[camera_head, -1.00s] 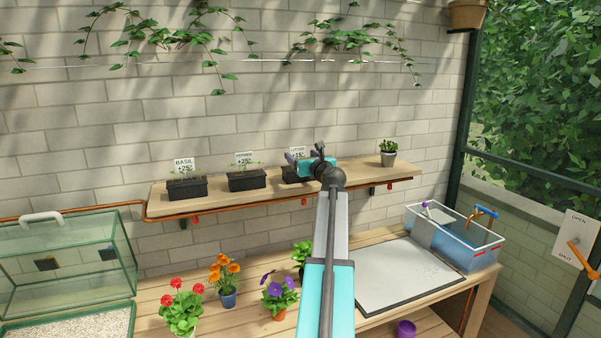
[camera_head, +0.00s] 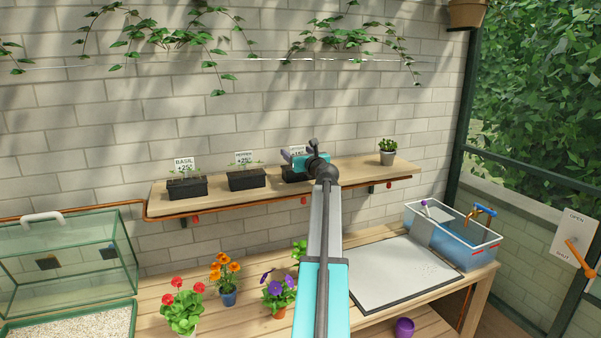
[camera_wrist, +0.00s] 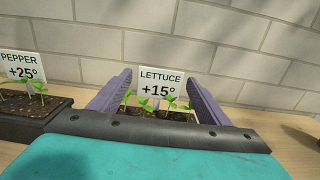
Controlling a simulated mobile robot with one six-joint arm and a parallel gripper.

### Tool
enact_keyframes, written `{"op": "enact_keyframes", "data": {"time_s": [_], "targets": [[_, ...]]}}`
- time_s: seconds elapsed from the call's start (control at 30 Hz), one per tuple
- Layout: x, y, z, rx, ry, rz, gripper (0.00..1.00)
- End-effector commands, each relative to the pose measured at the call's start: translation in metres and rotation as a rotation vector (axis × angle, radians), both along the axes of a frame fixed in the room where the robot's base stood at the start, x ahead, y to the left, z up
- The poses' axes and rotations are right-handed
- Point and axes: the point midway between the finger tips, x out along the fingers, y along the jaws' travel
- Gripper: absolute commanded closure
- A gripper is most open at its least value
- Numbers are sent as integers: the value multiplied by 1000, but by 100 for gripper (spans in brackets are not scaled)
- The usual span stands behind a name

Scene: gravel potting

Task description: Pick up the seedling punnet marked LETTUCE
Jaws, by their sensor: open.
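The LETTUCE punnet (camera_head: 291,173) stands on the wooden shelf, mostly hidden behind my gripper in the head view. In the wrist view its white sign reads LETTUCE +15°, and its soil and green seedlings (camera_wrist: 171,105) show between my two purple fingers. My gripper (camera_wrist: 159,98) is open, with one finger to each side of the punnet. It also shows in the head view (camera_head: 288,157). The hull of my wrist hides the punnet's lower front, so I cannot tell whether the fingers touch it.
The PEPPER punnet (camera_wrist: 30,108) stands close on the left, and the BASIL punnet (camera_head: 187,188) farther left. A small potted plant (camera_head: 388,151) stands at the shelf's right end. The brick wall (camera_wrist: 190,40) is behind. Flowers and a glass case (camera_head: 70,255) are below.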

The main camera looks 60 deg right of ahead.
Motion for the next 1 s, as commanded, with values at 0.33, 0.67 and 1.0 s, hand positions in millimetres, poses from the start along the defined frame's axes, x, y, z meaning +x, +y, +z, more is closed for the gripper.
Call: {"op": "enact_keyframes", "data": {"time_s": [0.33, 0.67, 1.0], "targets": [[0, 0, 0, 0, 0, 1, 80], [1, 1, 1, -1, -1, 1, 95], [1, 1, 15, -2, -1, 2, 95]]}}
